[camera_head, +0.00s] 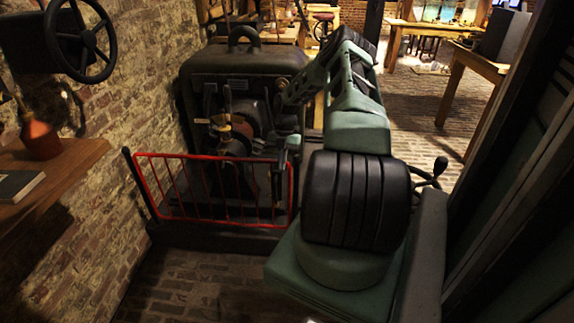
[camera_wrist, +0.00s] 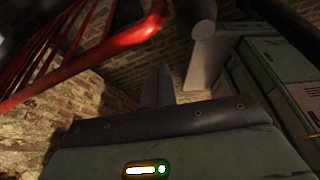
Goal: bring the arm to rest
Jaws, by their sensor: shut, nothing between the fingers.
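My arm (camera_head: 355,130), green with black joints, rises in the middle of the head view and bends over at the top. Its far end comes down to my gripper (camera_head: 277,187) close by the right end of a red railing. In the wrist view my gripper (camera_wrist: 158,80) shows its two grey fingers side by side, shut with nothing between them. The fingertips point towards a brick surface, apart from it.
The red railing (camera_head: 215,157) stands before a dark machine (camera_head: 245,62); it crosses the wrist view's upper left (camera_wrist: 85,65). A wooden shelf (camera_head: 75,160) with a reddish jar (camera_head: 40,140) juts from the left wall. Wooden tables (camera_head: 470,62) stand at the back right, with open floor (camera_head: 415,100) before them.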

